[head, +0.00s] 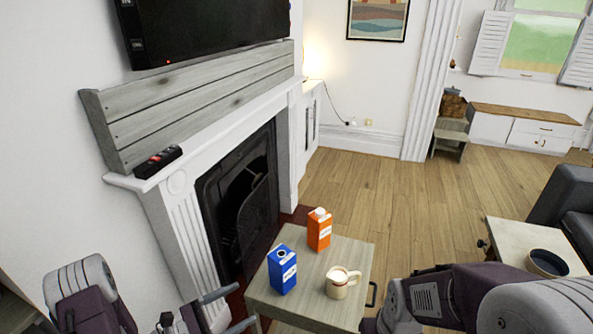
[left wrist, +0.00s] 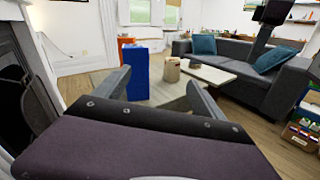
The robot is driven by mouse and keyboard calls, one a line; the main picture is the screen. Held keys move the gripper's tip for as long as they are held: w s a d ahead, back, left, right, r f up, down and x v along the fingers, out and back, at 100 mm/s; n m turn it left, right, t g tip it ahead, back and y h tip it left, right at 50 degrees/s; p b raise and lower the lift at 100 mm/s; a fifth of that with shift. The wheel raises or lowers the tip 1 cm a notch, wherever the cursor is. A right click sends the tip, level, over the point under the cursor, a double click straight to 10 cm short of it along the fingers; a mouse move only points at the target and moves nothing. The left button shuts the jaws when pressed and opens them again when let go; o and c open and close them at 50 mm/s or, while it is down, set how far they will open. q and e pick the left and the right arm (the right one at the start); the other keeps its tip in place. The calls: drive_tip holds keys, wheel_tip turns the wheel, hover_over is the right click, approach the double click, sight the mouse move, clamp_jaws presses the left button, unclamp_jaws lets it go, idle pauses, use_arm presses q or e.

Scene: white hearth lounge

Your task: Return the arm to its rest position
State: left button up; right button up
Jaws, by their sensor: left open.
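My left arm comes in at the lower left of the head view. Its gripper (head: 232,308) is open, with nothing between the fingers, at the near left side of a small grey wooden table (head: 315,305). In the left wrist view the two fingers of this gripper (left wrist: 160,90) stand wide apart. The blue carton (left wrist: 144,75) also shows beyond the fingers. My right arm crosses the lower right; its gripper is not visible.
A fireplace with a white mantel (head: 127,181) stands close on the left, with a dark device (head: 158,161) on it. A low table (head: 508,236) with a dark bowl (head: 547,263) and a grey sofa (head: 541,194) are right. The wooden floor beyond the small table is clear.

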use_arm(q)
drive_tip(key=s+d+r+m+g+y+p, duration=0.2)
drive_tip(key=s+d+r+m+g+p, duration=0.2)
drive_tip(key=s+d+r+m+g, duration=0.85)
drive_tip(key=s+a+f+m+y+p, duration=0.2)
drive_tip(key=s+a+m+y, duration=0.4)
drive_tip(key=a+m+y, duration=0.35)
drive_tip(key=w+a+f+t+y, duration=0.2)
drive_tip(key=w+a+t+y, duration=0.1)
drive_tip(key=w+a, duration=0.2)
drive_tip(key=shift+w+a+f+t, duration=0.15)
drive_tip(key=shift+w+a+t, duration=0.25)
drive_tip(key=shift+w, duration=0.3)
use_arm(e)
wheel_tip(320, 180, up, 7)
drive_tip(key=shift+s+a, duration=0.15)
use_arm(q)
drive_tip(key=shift+s, duration=0.1)
use_arm(e)
drive_tip(key=shift+s, duration=0.1)
